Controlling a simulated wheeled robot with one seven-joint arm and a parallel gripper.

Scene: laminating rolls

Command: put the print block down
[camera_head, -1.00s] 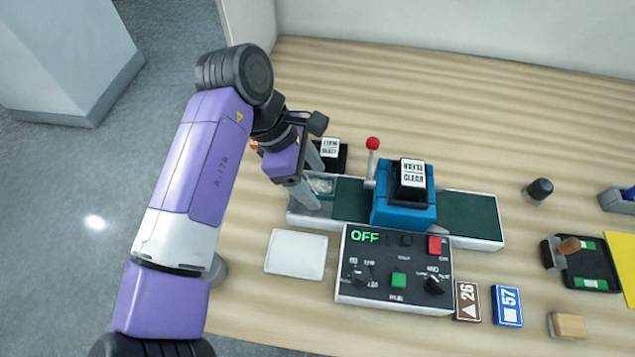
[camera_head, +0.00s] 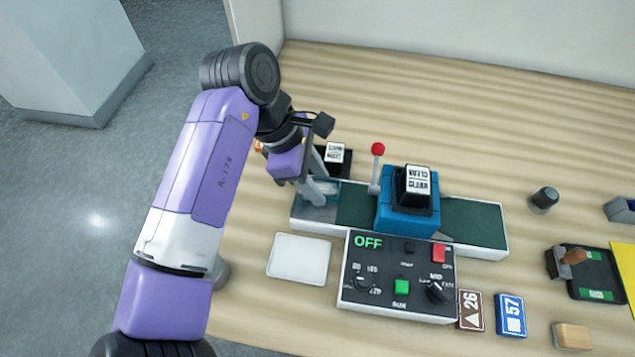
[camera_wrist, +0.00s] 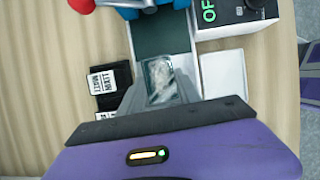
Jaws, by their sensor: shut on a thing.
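The print block (camera_wrist: 162,81), a small dark-edged piece with a glossy grey-white face, is between the fingers of my gripper (camera_wrist: 160,92) in the wrist view. My gripper (camera_head: 318,194) is shut on it and points down at the left end of the machine's bed (camera_head: 299,221) in the head view. There the fingers hide most of the block. The block is at or just above the bed's surface; I cannot tell whether it touches. The blue press (camera_head: 404,218) with its red-knobbed lever (camera_head: 377,149) stands over the green belt (camera_head: 356,203), right of my gripper.
A control box (camera_head: 397,274) reading OFF and a white plate (camera_head: 299,258) lie in front of the bed. A black block with a white label (camera_head: 335,154) sits close behind my gripper. A dark cylinder (camera_head: 544,199) stands at right. The table behind is clear.

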